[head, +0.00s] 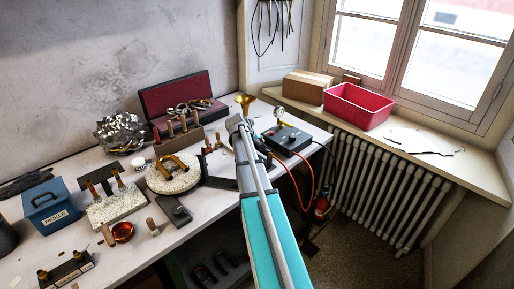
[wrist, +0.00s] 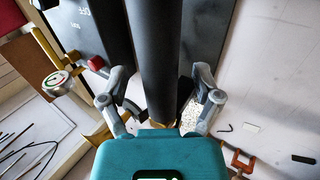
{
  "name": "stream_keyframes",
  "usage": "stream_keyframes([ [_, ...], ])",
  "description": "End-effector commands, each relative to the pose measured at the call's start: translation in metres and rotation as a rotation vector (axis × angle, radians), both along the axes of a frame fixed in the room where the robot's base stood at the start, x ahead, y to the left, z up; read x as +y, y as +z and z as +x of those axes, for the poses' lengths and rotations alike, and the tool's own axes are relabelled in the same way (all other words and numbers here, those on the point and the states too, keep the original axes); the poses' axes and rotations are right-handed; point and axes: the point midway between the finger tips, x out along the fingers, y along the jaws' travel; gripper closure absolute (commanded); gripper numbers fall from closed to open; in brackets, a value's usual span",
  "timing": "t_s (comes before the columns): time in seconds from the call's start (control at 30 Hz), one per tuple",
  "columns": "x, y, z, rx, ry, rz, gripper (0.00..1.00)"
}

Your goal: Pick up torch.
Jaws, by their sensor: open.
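In the wrist view, a thick dark cylinder with a brass-coloured lower end, which looks like the torch (wrist: 158,55), runs down the middle of the picture. My gripper (wrist: 160,98) has its two grey fingers spread, one on each side of this cylinder. I see a gap between each finger and the cylinder, so it does not look held. The brass end goes out of sight behind the teal gripper body. In the head view my arm covers the spot, and I cannot make out the torch or the fingertips clearly.
A control box (head: 287,139) with hoses stands right of my arm; its red knob shows in the wrist view (wrist: 95,63). A gauge (wrist: 57,82) is at left there. A brass bell (head: 245,100) stands behind. A round pale board (head: 172,181) and blue box (head: 50,207) are left.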

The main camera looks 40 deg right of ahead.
Motion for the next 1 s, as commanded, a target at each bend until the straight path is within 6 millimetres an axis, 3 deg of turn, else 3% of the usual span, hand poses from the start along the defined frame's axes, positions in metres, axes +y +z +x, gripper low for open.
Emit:
stream_keyframes([
  [0.2, 0.0001, 0.0, 0.0, 0.0, 0.0, 0.0, 0.18],
  [0.23, 0.0002, 0.0, 0.0001, 0.0, 0.0, 0.0, 0.22],
  [0.67, 0.0002, -0.0001, -0.0001, 0.0, 0.0, 0.0, 1.0],
  [1.0, -0.0001, 0.0009, -0.0002, 0.001, -0.001, 0.0, 1.0],
])
